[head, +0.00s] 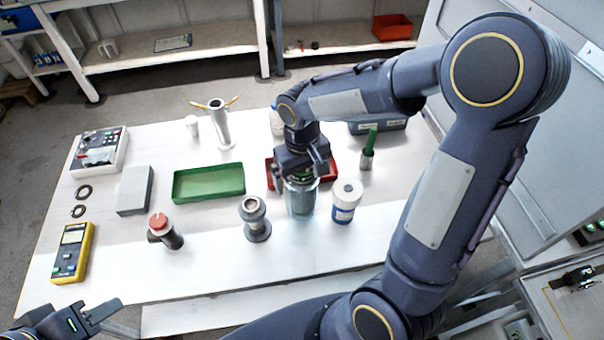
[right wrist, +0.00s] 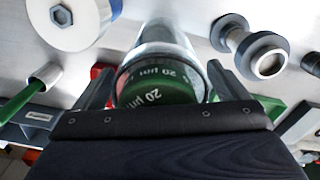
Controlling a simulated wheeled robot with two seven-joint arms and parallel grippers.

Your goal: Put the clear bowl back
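The clear bowl (head: 301,198) stands upright on the white table in the middle of the head view. A green cartridge marked "20 µm" (right wrist: 155,92) shows in its mouth in the right wrist view, where the clear wall (right wrist: 165,45) extends beyond it. My right gripper (head: 301,177) is above the bowl, pointing down, with one finger on each side of the rim. In the right wrist view the fingers (right wrist: 162,80) flank the bowl with what looks like a narrow gap. My left gripper (head: 98,312) is at the lower left corner, partly cut off, away from the bowl.
A white-and-blue jar (head: 346,201) stands close right of the bowl, a grey flanged fitting (head: 255,218) to its left. A red tray (head: 326,172) lies behind, a green tray (head: 208,183) further left. A green-handled tool (head: 368,148) stands behind right. The front table strip is clear.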

